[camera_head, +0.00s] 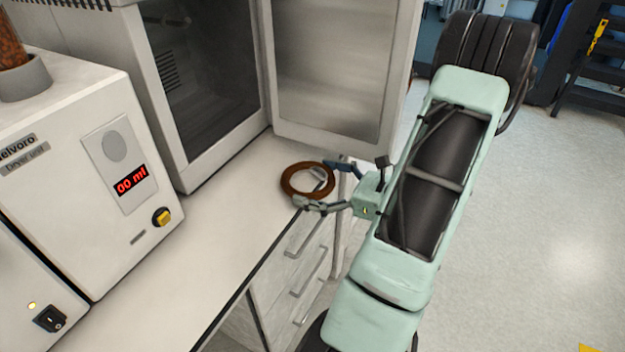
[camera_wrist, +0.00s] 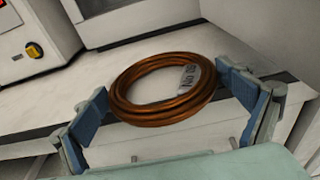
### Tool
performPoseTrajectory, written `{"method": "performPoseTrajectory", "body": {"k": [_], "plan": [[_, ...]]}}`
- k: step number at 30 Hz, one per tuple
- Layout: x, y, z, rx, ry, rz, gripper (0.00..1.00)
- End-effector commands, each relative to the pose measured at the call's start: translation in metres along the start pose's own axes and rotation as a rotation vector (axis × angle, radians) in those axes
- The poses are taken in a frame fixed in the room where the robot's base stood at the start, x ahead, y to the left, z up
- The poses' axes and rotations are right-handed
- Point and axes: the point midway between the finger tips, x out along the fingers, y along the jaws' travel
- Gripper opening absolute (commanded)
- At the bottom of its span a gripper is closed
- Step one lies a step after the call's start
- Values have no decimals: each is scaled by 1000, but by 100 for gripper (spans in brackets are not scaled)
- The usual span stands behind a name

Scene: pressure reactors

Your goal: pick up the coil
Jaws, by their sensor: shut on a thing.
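The coil (camera_head: 290,188) is a round copper-brown ring of several turns with a pale printed tag on its inner side. It lies flat at the front edge of the white counter, by the open cabinet door; I cannot tell whether it is clear of the surface. My gripper (camera_head: 314,183) reaches in from the right, with one finger on the near side and one on the far side of the coil. In the wrist view the coil (camera_wrist: 155,117) sits between the blue pads of my gripper (camera_wrist: 161,82), which is shut on it. The exact contact points are partly hidden.
The white counter (camera_head: 190,262) has free room left of the coil. A white unit (camera_head: 75,150) with a red display stands at the left. A cabinet with a dark interior stands behind, its door (camera_head: 335,70) open close above the coil. Drawers with handles (camera_head: 308,278) lie below.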

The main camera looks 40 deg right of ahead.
Motion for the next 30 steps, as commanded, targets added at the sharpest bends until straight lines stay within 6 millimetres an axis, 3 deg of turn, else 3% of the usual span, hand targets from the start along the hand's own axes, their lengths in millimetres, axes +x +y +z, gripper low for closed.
{"method": "performPoseTrajectory", "body": {"k": [5, 9, 17, 24, 30], "plan": [[-2, 0, 12, -2, -1, 0, 61], [-5, 0, 33, -5, 0, 0, 61], [-64, 0, 84, -6, 1, -5, 61], [-123, 1, 98, -1, 1, -3, 61], [-150, 1, 105, -2, 0, -1, 61]]}}
